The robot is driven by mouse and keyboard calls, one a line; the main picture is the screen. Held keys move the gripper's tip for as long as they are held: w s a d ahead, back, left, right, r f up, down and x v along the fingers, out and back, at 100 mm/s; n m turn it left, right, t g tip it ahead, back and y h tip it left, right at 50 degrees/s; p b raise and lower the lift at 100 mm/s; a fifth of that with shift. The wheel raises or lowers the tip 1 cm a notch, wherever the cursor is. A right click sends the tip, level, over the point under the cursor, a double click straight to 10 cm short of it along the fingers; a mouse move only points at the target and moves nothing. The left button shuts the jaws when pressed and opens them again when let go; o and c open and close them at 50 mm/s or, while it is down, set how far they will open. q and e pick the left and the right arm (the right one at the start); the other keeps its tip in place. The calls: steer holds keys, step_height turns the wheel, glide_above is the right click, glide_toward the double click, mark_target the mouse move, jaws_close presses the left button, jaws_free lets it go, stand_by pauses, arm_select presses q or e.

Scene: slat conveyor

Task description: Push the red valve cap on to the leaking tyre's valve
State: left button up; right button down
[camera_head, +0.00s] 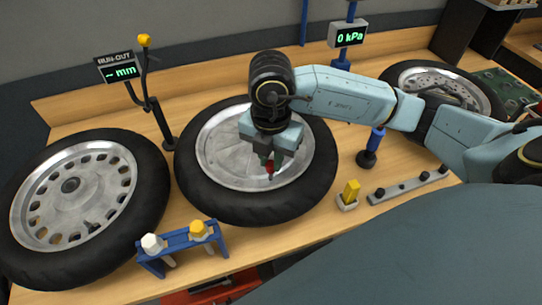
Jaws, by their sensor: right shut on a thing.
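My right gripper (271,158) points down over the middle wheel, shut on a small red piece, which looks like the red valve cap (270,168). The cap shows just below the fingers, over the lower right of the silver wheel disc. The middle tyre (212,198) is black and lies flat around this disc. Its valve is hidden behind the gripper and cap, so I cannot tell whether the cap touches it. A second tyre (152,185) lies at the left and a third tyre (394,77) at the back right. My left gripper is not in view.
A blue rack (182,240) with a white and a yellow-topped piece stands at the front edge. A run-out display (118,67) and a 0 kPa display (348,35) stand behind.

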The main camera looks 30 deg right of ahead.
steer(key=shift+f+b, duration=0.6)
steer(key=shift+f, duration=0.15)
steer(key=c, duration=1.2)
jaws_free()
steer(key=shift+c, duration=0.2)
steer(key=shift+r, duration=0.1)
step_height(320, 180, up, 11)
steer(key=p, duration=0.8)
